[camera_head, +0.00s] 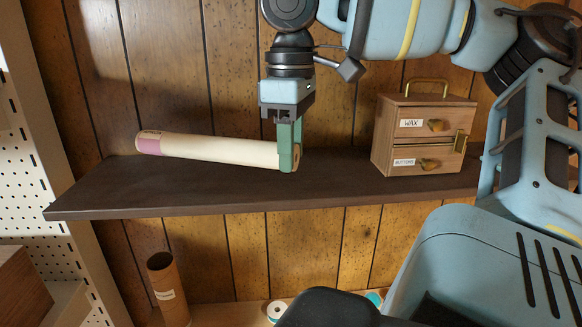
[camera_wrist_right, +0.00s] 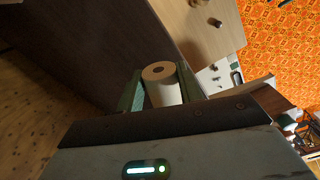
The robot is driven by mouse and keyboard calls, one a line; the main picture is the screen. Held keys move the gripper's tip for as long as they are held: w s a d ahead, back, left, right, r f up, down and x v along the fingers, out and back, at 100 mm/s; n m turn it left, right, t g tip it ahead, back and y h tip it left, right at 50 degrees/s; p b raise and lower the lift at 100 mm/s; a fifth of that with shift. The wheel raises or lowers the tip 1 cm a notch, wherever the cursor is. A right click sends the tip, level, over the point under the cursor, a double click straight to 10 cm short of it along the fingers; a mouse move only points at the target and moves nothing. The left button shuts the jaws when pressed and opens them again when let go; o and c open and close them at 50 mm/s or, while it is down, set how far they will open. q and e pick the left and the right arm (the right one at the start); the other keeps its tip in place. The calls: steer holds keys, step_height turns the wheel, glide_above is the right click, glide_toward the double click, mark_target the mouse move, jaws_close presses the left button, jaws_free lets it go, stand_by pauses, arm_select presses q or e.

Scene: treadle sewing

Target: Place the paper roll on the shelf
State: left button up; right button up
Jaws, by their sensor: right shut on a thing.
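The paper roll (camera_head: 215,149) is a long cream tube with a pink band at its left end. In the head view it lies nearly level at the dark brown shelf (camera_head: 130,186), tilted slightly down to the right. Whether its whole length touches the shelf I cannot tell. My right gripper (camera_head: 289,160) points down with its green fingers shut on the roll's right end. The right wrist view shows the roll's round end (camera_wrist_right: 160,80) with a small hole, between the two green fingers (camera_wrist_right: 160,90). My left gripper is not in view.
A small wooden drawer box (camera_head: 423,139) labelled WAX and BUTTONS stands on the shelf right of the gripper. A brown cardboard tube (camera_head: 168,288) stands upright below the shelf. Wood-panelled wall is behind, and a white pegboard (camera_head: 40,130) is at the left.

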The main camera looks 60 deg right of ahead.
steer(key=shift+f, duration=1.8)
steer(key=o, duration=1)
step_height(320, 180, up, 12)
steer(key=shift+r, duration=0.1)
